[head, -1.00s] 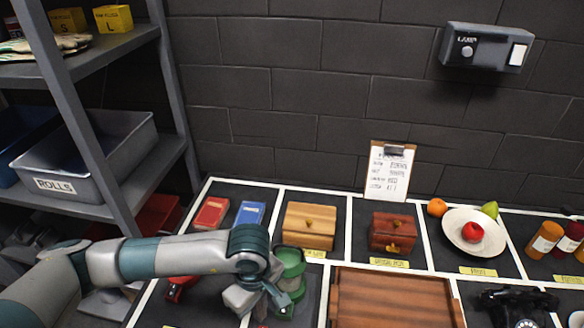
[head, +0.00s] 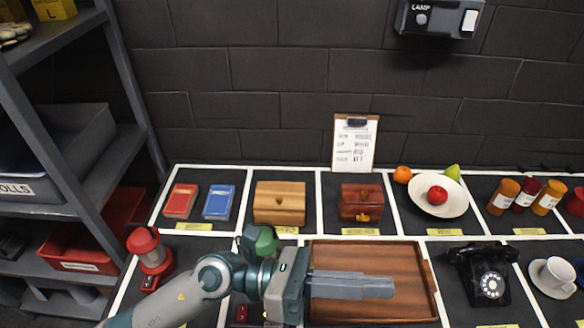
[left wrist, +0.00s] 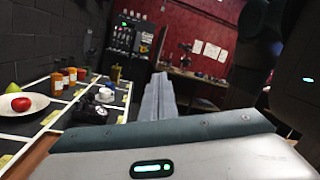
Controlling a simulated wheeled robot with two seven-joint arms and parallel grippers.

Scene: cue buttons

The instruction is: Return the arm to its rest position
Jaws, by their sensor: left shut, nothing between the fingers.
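My left gripper (head: 390,287) reaches in from the lower left in the head view. Its two long grey fingers lie together, shut and empty, pointing right above the brown wooden tray (head: 372,257). In the left wrist view the shut fingers (left wrist: 158,98) point away over the room. A red lantern-like object (head: 149,252) stands left of the arm. My right gripper is not in view.
Table cells hold red and blue boxes, a wooden box (head: 280,203), a dark red box (head: 361,203), a fruit plate (head: 437,196), bottles, a black telephone (head: 485,272) and a cup (head: 553,274). A shelf (head: 75,165) stands left. A lamp switch box (head: 440,18) is on the wall.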

